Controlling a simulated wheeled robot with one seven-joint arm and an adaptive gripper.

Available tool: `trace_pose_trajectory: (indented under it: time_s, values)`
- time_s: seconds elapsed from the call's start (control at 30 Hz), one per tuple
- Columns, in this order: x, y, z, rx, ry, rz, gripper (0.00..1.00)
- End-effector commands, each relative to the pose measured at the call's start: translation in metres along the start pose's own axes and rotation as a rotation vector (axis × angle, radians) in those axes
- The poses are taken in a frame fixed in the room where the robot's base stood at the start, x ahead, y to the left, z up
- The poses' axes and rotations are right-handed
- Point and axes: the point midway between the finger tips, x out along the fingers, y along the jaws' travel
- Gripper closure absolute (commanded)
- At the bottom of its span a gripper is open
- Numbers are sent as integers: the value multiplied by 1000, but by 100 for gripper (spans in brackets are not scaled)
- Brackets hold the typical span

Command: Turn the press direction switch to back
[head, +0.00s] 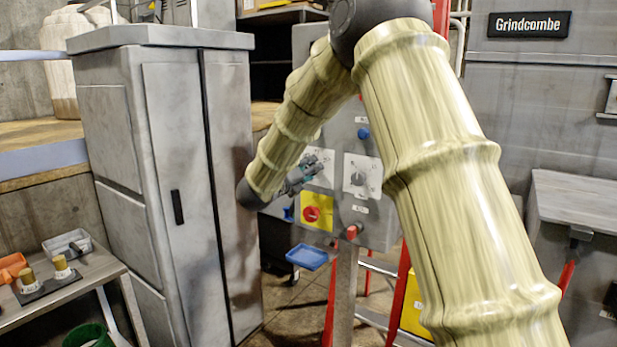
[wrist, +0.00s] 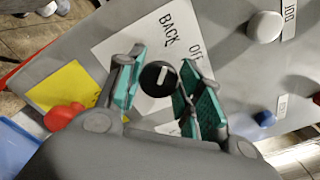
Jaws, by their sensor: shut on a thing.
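The press direction switch (wrist: 160,78) is a round black knob with a white pointer line, on a white plate (wrist: 118,45) marked BACK and OFF. Its pointer slants toward the side with these words; I cannot tell exactly which mark it meets. My gripper (wrist: 160,82) has teal finger pads on both sides of the knob and is shut on it. In the head view, my gripper (head: 306,170) is at the left white plate (head: 325,178) of the grey control panel (head: 372,236), and hides the knob there. Any third label is hidden behind my gripper.
Below the plate is a yellow square (head: 323,222) with a red knob (head: 311,213). Another dial (head: 357,178) is to the right, with a blue button (head: 363,133) above and a red button (head: 352,232) below. A grey cabinet (head: 180,130) stands close on the left.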

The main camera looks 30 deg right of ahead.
Motion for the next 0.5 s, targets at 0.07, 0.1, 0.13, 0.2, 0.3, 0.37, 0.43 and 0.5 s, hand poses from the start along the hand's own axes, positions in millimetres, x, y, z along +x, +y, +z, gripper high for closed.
trace_pose_trajectory:
  time_s: [0.07,0.1,0.13,0.2,0.3,0.37,0.43,0.5]
  values:
    - [0,1,-1,-25,0,0,88]
    - [0,1,0,-35,0,0,88]
    - [0,1,0,-42,0,0,88]
    - [0,1,0,-55,0,0,88]
    - [0,1,0,-65,0,1,88]
    - [0,0,0,-68,0,1,88]
    - [0,0,0,-70,0,1,88]
    - [0,0,0,-70,0,1,88]
